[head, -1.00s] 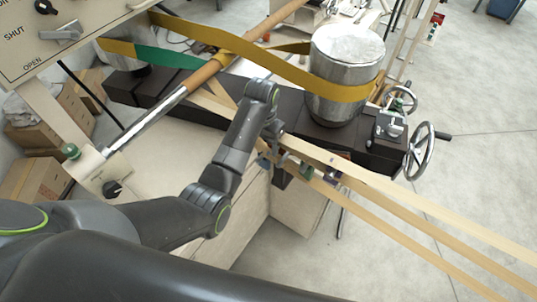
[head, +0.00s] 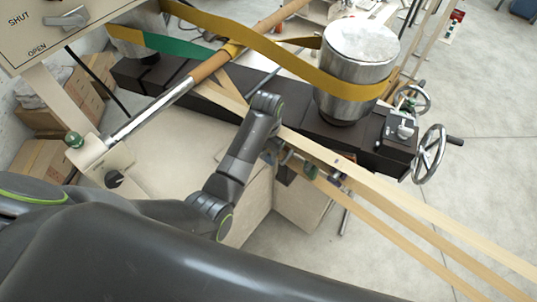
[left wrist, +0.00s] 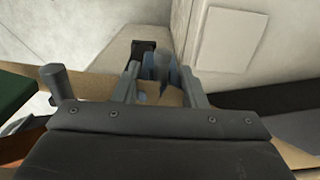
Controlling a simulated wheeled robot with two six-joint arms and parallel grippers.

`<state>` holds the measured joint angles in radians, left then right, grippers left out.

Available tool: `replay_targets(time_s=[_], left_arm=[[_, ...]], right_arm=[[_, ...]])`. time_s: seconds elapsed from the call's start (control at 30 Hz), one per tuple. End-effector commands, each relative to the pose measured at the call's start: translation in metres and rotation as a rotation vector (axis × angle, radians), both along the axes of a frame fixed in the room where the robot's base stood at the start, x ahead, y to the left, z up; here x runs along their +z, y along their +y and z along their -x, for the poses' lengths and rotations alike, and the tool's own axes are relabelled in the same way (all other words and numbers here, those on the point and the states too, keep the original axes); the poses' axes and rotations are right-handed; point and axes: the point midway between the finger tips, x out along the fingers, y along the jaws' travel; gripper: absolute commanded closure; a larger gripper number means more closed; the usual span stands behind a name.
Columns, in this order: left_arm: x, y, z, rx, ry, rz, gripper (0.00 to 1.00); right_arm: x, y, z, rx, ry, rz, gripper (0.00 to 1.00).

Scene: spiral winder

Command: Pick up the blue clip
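The blue clip (left wrist: 173,76) is a small blue-grey piece in the left wrist view, on or at a tan strip. My left gripper (left wrist: 160,82) has its two fingers apart, one on each side of the clip. Whether the fingers touch the clip I cannot tell. In the head view my left gripper (head: 274,150) points down at the tan strips below the dark beam, and mostly hides the clip there. My right gripper is not in view.
Tan strips (head: 430,215) run toward the lower right. A dark machine beam (head: 290,106) carries a metal drum (head: 355,95) with a yellow belt (head: 280,65). A handwheel (head: 428,154) stands at its right end.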

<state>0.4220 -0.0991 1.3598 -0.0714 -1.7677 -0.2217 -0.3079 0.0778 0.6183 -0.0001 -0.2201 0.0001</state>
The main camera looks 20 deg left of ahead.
Motion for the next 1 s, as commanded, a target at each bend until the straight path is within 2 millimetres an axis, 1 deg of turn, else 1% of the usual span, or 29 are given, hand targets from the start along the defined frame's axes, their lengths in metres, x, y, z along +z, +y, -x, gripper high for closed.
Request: replay_targets(time_s=[0.03, 0.1, 0.37, 0.6, 0.67, 0.87, 1.0], left_arm=[[-0.001, 0.000, 0.000, 0.000, 0.001, 0.000, 0.78], [-0.001, 0.000, 0.000, 0.000, 0.001, 0.000, 0.84], [-0.001, 0.000, 0.001, 0.000, 0.002, 0.000, 0.85], [0.002, 0.000, 0.000, 0.000, -0.001, 0.000, 0.85], [0.003, 0.002, 0.006, 0.001, 0.002, 0.000, 0.85], [0.004, 0.010, 0.027, 0.002, 0.000, 0.000, 0.85], [0.003, 0.016, 0.045, 0.002, 0.001, 0.001, 0.85]], right_arm=[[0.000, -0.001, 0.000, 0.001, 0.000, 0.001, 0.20], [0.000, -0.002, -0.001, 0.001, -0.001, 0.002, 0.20], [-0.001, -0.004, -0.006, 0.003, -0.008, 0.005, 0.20], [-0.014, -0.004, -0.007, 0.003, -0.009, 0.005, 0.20], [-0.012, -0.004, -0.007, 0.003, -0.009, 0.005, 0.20], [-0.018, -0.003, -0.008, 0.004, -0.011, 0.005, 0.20], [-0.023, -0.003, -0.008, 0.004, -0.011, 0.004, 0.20]])
